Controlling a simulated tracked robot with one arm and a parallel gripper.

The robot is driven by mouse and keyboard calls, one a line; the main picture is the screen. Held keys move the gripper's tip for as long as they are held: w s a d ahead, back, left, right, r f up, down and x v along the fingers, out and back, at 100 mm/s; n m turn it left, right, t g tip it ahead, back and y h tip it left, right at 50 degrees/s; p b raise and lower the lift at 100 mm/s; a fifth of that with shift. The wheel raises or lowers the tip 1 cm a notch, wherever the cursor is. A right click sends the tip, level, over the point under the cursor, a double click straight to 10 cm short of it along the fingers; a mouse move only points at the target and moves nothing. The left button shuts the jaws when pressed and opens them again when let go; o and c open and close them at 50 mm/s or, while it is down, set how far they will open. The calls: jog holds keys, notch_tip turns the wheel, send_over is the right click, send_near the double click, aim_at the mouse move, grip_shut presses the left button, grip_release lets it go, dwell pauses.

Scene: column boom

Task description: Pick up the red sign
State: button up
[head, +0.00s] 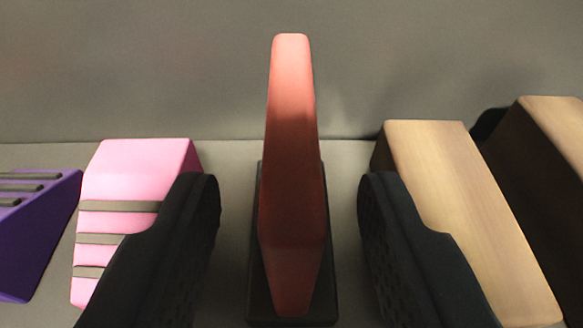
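The red sign (292,150) stands upright in the middle of the head view, seen nearly edge-on. It rises from a dark base (328,290). My gripper (289,195) is open, with one black finger to the left of the sign and one to the right. Clear gaps show between each finger and the sign, so neither touches it. The lower part of the sign lies between the fingers in the picture. How deep the fingers reach along it is hard to tell.
A pink block with grey stripes (145,165) and a purple block with dark bars (35,235) stand to the left. A wood-topped block (450,190) and a second wood-topped block (560,125) stand to the right. A plain grey wall (150,70) is behind.

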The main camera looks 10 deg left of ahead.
jog(key=b+x, duration=0.2)
jog(key=x, duration=0.3)
jog(key=shift+f, duration=0.1)
grip_shut()
